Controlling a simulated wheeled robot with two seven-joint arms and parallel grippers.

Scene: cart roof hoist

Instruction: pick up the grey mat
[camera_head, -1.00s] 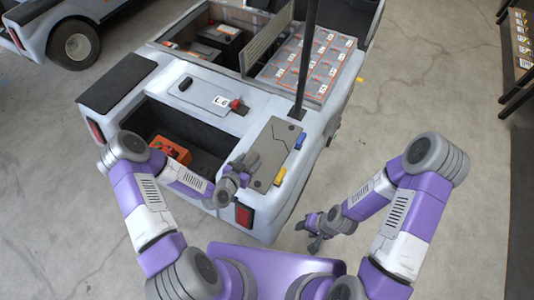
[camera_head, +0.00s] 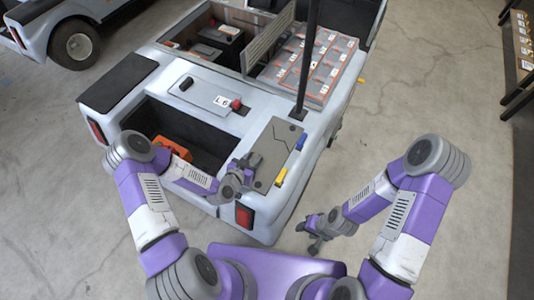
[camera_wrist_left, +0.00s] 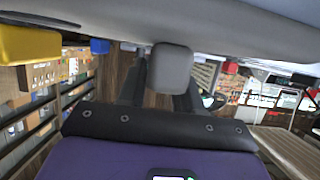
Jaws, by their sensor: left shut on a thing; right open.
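The grey mat (camera_head: 277,150) lies on the rear right corner of the pale cart (camera_head: 205,125), with a dark jagged line across it. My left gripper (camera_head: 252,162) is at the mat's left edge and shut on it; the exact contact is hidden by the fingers. My right gripper (camera_head: 315,243) is open and empty, low beside the cart's right side, over the floor.
A yellow block (camera_head: 281,177) and a blue block (camera_head: 301,142) sit along the mat's right side. A dark post (camera_head: 307,60) rises behind it. An open bay with an orange object (camera_head: 172,147) lies left. A red knob (camera_head: 236,104) stands on the deck.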

